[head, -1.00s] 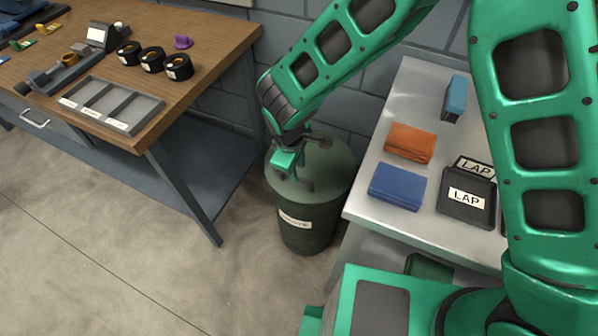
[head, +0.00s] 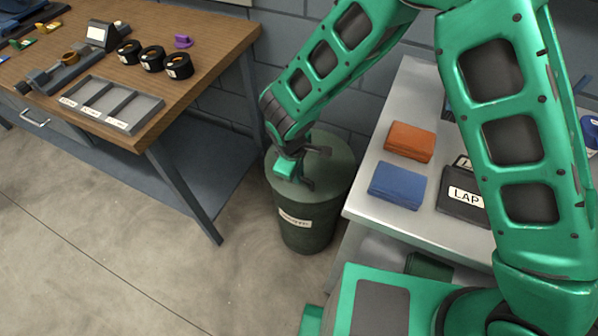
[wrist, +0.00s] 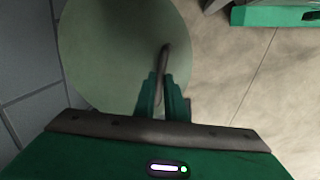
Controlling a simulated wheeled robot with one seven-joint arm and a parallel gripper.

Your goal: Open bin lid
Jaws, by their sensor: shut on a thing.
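The bin (head: 305,222) is a dark green round drum with a white label, standing on the floor between the two tables. Its lid (head: 335,158) is a flat green disc lying on top, with no clear gap at the rim. My gripper (head: 308,178) is over the lid, pointing down. In the wrist view my gripper (wrist: 163,105) is shut on the lid's dark bar handle (wrist: 164,60), and the lid (wrist: 110,45) fills the upper left. The label's text is too small to read.
A wooden workbench (head: 190,30) with a tray (head: 110,105) and black rolls stands at left. A block wall is close behind the bin.

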